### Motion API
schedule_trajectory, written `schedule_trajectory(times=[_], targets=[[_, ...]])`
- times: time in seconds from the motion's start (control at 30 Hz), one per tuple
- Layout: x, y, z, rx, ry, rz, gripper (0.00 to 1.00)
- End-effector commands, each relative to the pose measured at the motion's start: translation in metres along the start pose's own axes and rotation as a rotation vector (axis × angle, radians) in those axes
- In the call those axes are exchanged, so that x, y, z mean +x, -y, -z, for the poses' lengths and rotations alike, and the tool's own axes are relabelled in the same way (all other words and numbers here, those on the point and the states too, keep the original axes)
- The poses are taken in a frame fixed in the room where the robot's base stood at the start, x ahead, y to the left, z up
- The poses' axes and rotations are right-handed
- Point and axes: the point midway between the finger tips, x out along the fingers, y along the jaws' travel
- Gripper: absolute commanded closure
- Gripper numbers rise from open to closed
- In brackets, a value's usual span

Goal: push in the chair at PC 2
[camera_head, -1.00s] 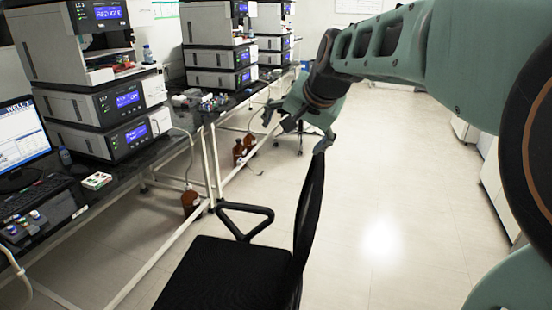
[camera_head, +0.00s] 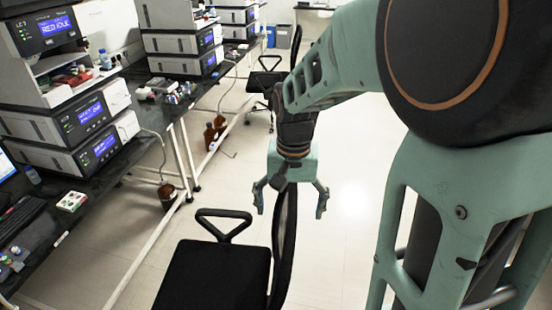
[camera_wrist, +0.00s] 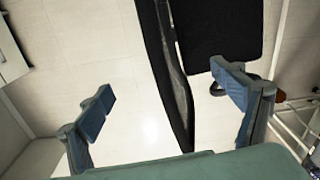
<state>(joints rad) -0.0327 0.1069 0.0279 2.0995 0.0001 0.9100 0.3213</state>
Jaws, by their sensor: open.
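A black office chair with a flat seat (camera_head: 212,274), a looped armrest (camera_head: 224,226) and an upright backrest (camera_head: 286,240) stands in the lower middle of the head view. Its seat points left toward the bench. My gripper (camera_head: 290,203) is open above the top of the backrest, one finger on each side of it in the picture. In the wrist view the backrest (camera_wrist: 168,75) runs between the spread fingers of my gripper (camera_wrist: 165,112), and the seat (camera_wrist: 222,28) lies at upper right. I cannot tell whether the gripper touches the backrest. The chair's base is hidden.
A dark bench (camera_head: 58,200) on white legs runs along the left, with stacked instruments (camera_head: 80,135), a keyboard and a monitor edge. Brown bottles (camera_head: 213,131) stand on the floor beneath. Another black chair (camera_head: 268,82) stands farther back. Floor right of the backrest is clear.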

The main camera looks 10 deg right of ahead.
Motion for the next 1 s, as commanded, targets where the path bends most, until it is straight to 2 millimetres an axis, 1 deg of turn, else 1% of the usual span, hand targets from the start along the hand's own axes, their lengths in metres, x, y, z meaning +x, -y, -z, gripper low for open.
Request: schedule_trajectory(times=[0.03,0.17,0.37,0.47,0.8,0.9,1.0], targets=[[-0.003,-0.002,-0.004,-0.003,0.013,-0.006,0.13],[0.002,-0.003,-0.008,-0.009,0.026,-0.012,0.13],[0.022,-0.003,-0.008,-0.009,0.025,-0.012,0.13],[0.038,-0.003,-0.009,-0.008,0.026,-0.012,0.13],[0.102,-0.004,-0.010,-0.008,0.025,-0.011,0.13],[0.118,-0.004,-0.010,-0.008,0.024,-0.011,0.13],[0.128,-0.004,-0.010,-0.008,0.024,-0.011,0.13]])
